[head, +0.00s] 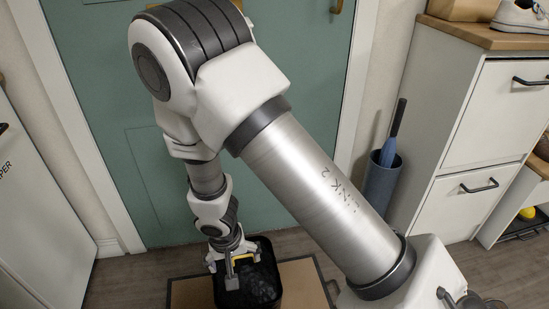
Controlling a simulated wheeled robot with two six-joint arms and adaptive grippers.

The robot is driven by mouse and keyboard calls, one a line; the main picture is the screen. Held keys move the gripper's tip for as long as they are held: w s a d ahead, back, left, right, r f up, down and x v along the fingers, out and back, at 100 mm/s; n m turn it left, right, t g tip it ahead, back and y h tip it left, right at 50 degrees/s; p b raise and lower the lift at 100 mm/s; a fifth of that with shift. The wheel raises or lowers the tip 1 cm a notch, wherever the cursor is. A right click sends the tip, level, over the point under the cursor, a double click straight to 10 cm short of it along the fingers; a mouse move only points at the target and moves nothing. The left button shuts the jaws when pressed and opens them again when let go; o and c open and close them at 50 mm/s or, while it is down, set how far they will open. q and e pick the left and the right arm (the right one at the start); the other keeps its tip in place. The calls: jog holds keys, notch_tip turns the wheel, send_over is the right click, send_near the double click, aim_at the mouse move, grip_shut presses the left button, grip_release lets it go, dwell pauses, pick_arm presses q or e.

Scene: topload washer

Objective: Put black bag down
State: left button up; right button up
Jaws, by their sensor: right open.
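A black, square-rimmed object with glossy dark contents (262,285) stands on the floor at the bottom of the head view. It looks like the black bag, but I cannot tell whether it is a bag alone or a bag inside a bin. My right gripper (232,270) reaches down to its upper left part, with fingers open at the rim. A small yellow piece (243,257) shows beside the fingers; I cannot tell what it belongs to. Whether the fingers touch the bag is unclear. My left gripper is out of view.
A brown mat (301,284) lies under and around the black object. A green door (310,130) stands behind. A white cabinet (478,115) is on the right, with a blue umbrella (390,145) in a stand (381,188) beside it. A white cabinet (35,210) stands left.

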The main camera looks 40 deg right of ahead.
jog(key=s+d+f+n+g+y, duration=0.1)
jog(key=s+f+n, duration=0.4)
jog(key=s+f, duration=1)
jog(key=shift+s+f+y, duration=0.3)
jog(key=shift+s, duration=0.8)
jog(key=shift+d, duration=0.1)
